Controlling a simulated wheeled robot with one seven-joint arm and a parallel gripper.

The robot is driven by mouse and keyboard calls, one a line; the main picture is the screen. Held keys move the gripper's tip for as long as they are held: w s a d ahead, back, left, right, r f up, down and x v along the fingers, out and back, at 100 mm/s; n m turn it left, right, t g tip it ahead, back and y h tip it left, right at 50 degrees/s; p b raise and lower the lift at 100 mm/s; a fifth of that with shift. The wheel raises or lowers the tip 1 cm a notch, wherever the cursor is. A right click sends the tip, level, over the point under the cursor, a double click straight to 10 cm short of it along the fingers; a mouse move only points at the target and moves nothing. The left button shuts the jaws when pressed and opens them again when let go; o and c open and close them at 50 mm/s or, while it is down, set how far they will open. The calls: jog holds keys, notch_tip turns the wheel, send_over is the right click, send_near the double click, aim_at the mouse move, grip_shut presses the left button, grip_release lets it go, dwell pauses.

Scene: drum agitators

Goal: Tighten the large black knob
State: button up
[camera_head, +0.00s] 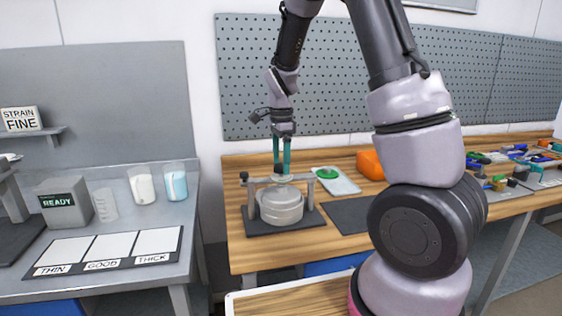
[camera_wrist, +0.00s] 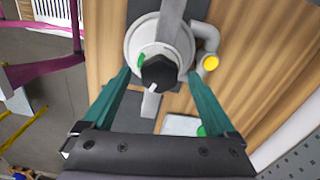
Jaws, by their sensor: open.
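The large black knob (camera_wrist: 158,73) is faceted with a white mark and sits on a round grey metal part, seen from above in the wrist view. My gripper (camera_wrist: 159,76) is open, with one teal finger on each side of the knob and a visible gap on both sides. In the head view my gripper (camera_head: 281,171) points straight down over the metal drum (camera_head: 281,208) in its frame on a dark base. Whether the fingertips are level with the knob is unclear.
A pale tray (camera_head: 336,181) with a green disc stands behind and right of the drum, near an orange bin (camera_head: 371,164). A dark mat (camera_head: 350,214) lies to the right. A pegboard (camera_head: 340,75) stands behind.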

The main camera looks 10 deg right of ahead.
aim_at(281, 166)
notch_tip(281, 166, up, 11)
jog(key=shift+f, duration=0.15)
dwell(0.4)
notch_tip(281, 166, down, 11)
jog(key=n, duration=2.5)
jog(key=shift+w+f, duration=0.1)
jog(key=shift+f, duration=0.05)
